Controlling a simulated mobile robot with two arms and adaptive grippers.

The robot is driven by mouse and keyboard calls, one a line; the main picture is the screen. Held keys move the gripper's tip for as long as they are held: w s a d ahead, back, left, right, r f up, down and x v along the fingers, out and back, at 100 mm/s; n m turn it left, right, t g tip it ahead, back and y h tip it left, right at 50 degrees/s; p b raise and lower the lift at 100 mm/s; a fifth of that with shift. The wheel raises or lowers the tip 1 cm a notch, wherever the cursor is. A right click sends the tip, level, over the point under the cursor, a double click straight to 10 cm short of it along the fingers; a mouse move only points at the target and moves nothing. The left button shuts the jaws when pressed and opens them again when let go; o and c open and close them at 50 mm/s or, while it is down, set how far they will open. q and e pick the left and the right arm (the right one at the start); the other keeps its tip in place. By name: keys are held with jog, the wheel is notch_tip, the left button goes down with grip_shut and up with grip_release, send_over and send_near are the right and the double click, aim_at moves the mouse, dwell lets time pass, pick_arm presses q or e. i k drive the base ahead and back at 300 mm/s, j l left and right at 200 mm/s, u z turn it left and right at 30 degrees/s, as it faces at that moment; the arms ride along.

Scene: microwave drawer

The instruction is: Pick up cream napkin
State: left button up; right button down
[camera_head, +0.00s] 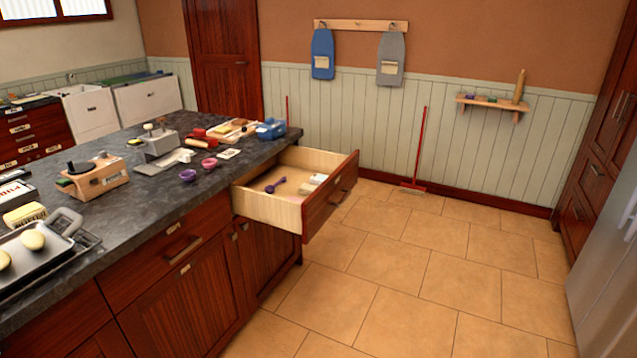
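A drawer (263,210) in the dark wood island stands pulled open. Inside it, toward its front panel, lie small cream and whitish folded-looking items (313,184); one may be the cream napkin, but they are too small to tell apart. A purple scoop (275,186) lies to their left in the drawer. A small pale flat piece (229,154) lies on the counter near the drawer; I cannot tell what it is. Neither of my grippers is in view.
The dark counter (150,205) holds pink and purple cups (188,175), a wooden box (95,178), and a tray (40,262) at the left front. The open drawer juts over the tiled floor (430,270), which is clear. A red broom (415,160) leans on the far wall.

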aim_at(305, 189)
jog(key=i, duration=1.05)
jog(key=j+u, duration=0.05)
